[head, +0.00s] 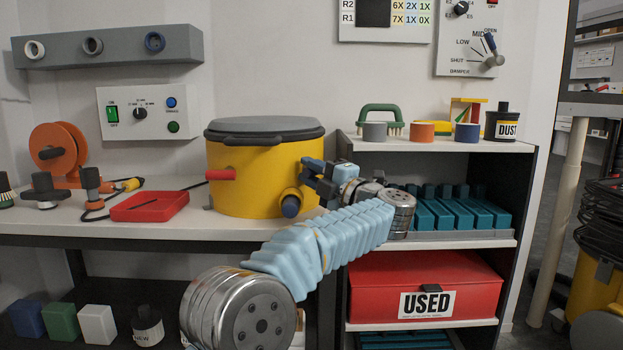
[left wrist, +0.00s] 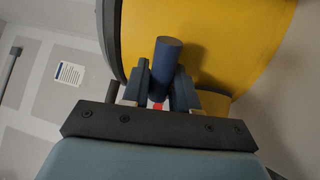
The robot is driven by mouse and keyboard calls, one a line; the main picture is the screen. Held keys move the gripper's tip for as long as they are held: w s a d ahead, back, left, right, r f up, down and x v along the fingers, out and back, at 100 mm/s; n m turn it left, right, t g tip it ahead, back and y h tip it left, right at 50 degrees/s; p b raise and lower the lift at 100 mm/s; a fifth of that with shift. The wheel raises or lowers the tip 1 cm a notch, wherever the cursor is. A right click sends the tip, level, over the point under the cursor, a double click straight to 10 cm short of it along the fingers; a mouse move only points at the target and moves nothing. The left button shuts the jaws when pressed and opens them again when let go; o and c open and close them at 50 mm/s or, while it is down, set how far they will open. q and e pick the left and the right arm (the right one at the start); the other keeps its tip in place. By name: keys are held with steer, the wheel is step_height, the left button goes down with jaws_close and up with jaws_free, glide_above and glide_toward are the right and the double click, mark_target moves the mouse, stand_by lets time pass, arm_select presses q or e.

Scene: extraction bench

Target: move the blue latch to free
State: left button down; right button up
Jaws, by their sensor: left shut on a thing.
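A yellow drum (head: 250,180) with a dark grey lid (head: 264,128) stands on the bench. The blue latch (head: 312,163) sticks out from its right side, largely covered by my left gripper (head: 317,177). In the left wrist view the blue latch (left wrist: 167,62) is a blue round bar between the two fingers of my left gripper (left wrist: 160,88), which is shut on it. The yellow drum (left wrist: 235,45) fills the space behind it. A red latch (head: 220,174) sticks out on the drum's left side. My right gripper is not in view.
A yellow spout with a dark blue end (head: 290,205) is low on the drum, close to my left arm. A red tray (head: 150,206) lies left of the drum. A shelf unit (head: 430,146) with small items and a red USED box (head: 425,275) stands to the right.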

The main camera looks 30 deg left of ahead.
arm_select(q)
steer(key=shift+f, duration=0.1)
stand_by(0.4)
steer(key=c, duration=1)
jaws_free()
steer(key=shift+d, duration=0.15)
steer(key=v, duration=1.3)
steer(key=shift+d+f, duration=0.1)
steer(key=shift+d, duration=0.2)
